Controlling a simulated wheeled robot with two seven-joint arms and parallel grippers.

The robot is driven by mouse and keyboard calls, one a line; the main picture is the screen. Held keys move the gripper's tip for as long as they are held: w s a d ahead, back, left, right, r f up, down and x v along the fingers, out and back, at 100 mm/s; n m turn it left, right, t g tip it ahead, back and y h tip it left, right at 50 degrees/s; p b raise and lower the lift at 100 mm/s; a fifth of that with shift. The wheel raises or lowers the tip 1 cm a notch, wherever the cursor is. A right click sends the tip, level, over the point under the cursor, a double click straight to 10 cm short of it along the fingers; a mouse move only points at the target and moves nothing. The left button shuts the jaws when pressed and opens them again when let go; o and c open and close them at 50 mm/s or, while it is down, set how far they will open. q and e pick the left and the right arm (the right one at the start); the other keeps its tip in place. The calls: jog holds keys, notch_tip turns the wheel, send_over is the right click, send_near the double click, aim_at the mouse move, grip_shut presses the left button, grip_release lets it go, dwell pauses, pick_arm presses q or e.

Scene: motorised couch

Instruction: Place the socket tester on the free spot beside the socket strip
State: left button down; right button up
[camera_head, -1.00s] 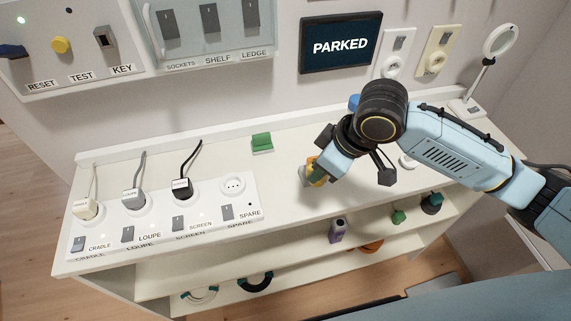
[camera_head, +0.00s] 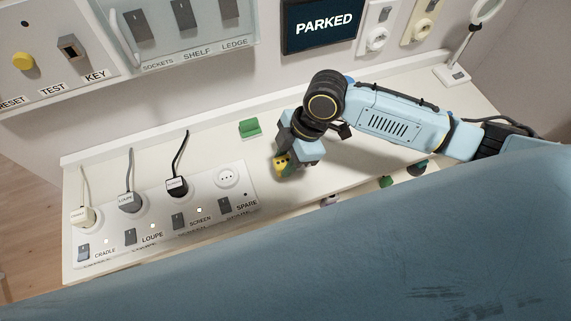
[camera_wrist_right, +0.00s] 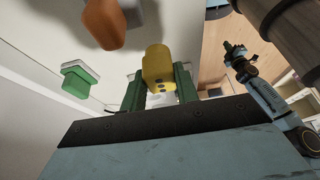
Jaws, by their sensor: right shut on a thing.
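The socket tester (camera_head: 282,162), a small yellow block, is held in my right gripper (camera_head: 284,158) above the white worktop, right of the socket strip. In the right wrist view the yellow tester (camera_wrist_right: 157,66) sits between the two green fingers. The white socket strip (camera_head: 215,205) carries plugs at the cradle, loupe and screen sockets; the spare socket (camera_head: 227,176) is empty. Bare worktop (camera_head: 268,200) lies just right of the strip. A dark gripper (camera_wrist_right: 238,52) on a blue arm, seemingly my left, shows in the right wrist view; its jaws are unclear.
A green block (camera_head: 250,128) stands behind the strip's right end. A large blue surface (camera_head: 330,250) covers the foreground and hides the lower shelves. A magnifier lamp (camera_head: 455,72) stands at the back right. An orange-brown thing (camera_wrist_right: 103,22) is near the tester in the right wrist view.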

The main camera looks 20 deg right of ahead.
jog(key=shift+f, duration=1.75)
jog(key=shift+f, duration=0.15)
jog(key=o, duration=0.9)
jog(key=shift+o, duration=0.2)
jog(key=v, duration=1.2)
